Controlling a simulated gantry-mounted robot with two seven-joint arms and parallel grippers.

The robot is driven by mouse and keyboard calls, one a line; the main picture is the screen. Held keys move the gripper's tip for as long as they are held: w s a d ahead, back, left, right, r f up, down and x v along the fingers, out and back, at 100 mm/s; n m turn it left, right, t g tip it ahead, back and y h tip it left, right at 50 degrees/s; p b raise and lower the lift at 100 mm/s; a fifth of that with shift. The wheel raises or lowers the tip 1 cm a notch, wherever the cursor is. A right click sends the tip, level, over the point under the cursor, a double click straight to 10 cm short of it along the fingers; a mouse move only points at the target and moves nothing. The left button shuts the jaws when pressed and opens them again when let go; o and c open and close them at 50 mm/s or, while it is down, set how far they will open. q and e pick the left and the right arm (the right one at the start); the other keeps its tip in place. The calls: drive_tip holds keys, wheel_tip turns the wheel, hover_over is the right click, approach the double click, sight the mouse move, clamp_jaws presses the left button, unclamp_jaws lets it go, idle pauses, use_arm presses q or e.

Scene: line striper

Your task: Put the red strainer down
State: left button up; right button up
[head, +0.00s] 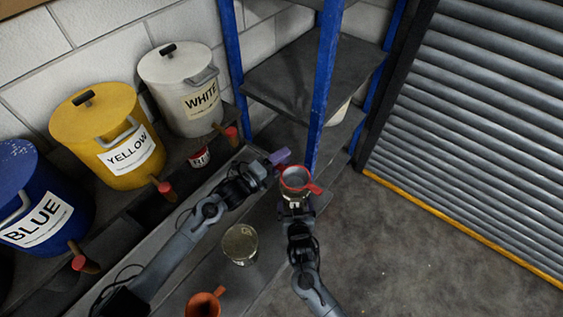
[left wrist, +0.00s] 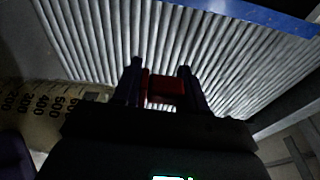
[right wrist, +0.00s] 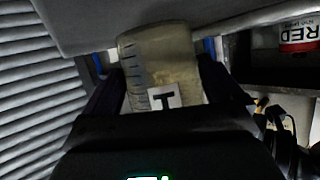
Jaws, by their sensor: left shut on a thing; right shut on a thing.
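The red strainer (head: 295,180) has a round grey mesh bowl, a red rim and a tab at the right. My left gripper (head: 279,160), with purple fingers, is at its far left side. In the left wrist view the fingers are shut on the strainer's red handle (left wrist: 166,88). The strainer is over the mouth of a pale measuring cup marked T (right wrist: 158,68), whether resting on it or just above I cannot tell. My right gripper (head: 295,211) is shut on that cup, which the strainer mostly hides from above.
Blue (head: 40,195), yellow (head: 105,135) and white (head: 182,90) drums with taps line the wall. A blue-post shelf (head: 318,80) rises just behind the strainer.

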use_arm(q)
drive_tip(key=shift+f, duration=0.75)
drive_tip(key=shift+f, duration=0.45)
drive_tip(key=shift+f, duration=0.15)
drive_tip(key=o, duration=1.1)
